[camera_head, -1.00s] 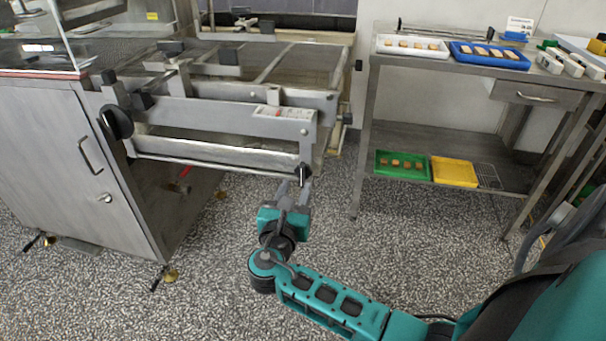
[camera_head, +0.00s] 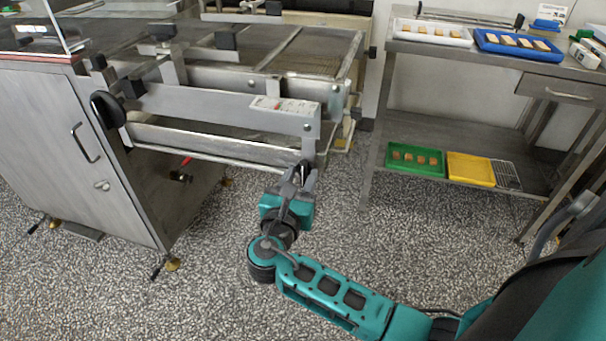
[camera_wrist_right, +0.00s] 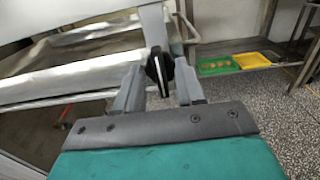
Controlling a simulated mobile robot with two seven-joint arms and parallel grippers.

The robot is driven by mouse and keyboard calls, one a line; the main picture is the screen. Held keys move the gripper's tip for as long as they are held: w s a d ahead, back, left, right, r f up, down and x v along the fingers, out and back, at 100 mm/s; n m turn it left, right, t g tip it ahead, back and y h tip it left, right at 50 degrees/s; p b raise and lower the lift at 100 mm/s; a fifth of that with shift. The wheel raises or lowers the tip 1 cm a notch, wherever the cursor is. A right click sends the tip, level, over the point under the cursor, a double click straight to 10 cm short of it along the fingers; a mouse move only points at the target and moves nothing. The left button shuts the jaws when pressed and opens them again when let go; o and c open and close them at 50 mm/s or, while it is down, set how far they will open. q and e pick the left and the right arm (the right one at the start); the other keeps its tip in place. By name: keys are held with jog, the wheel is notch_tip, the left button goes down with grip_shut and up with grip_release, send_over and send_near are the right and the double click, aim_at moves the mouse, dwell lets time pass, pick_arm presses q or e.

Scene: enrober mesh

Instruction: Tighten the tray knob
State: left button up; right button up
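A black knob with a pale stripe (camera_wrist_right: 158,68) sits at the lower right end of the machine's metal tray frame. In the head view this knob (camera_head: 304,169) is partly covered by my right gripper (camera_head: 299,180). In the right wrist view my right gripper (camera_wrist_right: 160,74) has its two fingers on either side of the knob. The fingers are apart, and a gap shows between each finger and the knob. Another black knob (camera_head: 107,110) is on the machine's left side. My left gripper is not in view.
The steel machine frame (camera_head: 210,107) rises just beyond my right gripper. A steel table at right carries a white tray (camera_head: 433,38) and a blue tray (camera_head: 480,48). Its lower shelf holds a green tray (camera_head: 393,168) and a yellow tray (camera_head: 470,169). The speckled floor is clear.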

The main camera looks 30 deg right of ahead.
dwell(0.3)
grip_shut()
dwell(0.3)
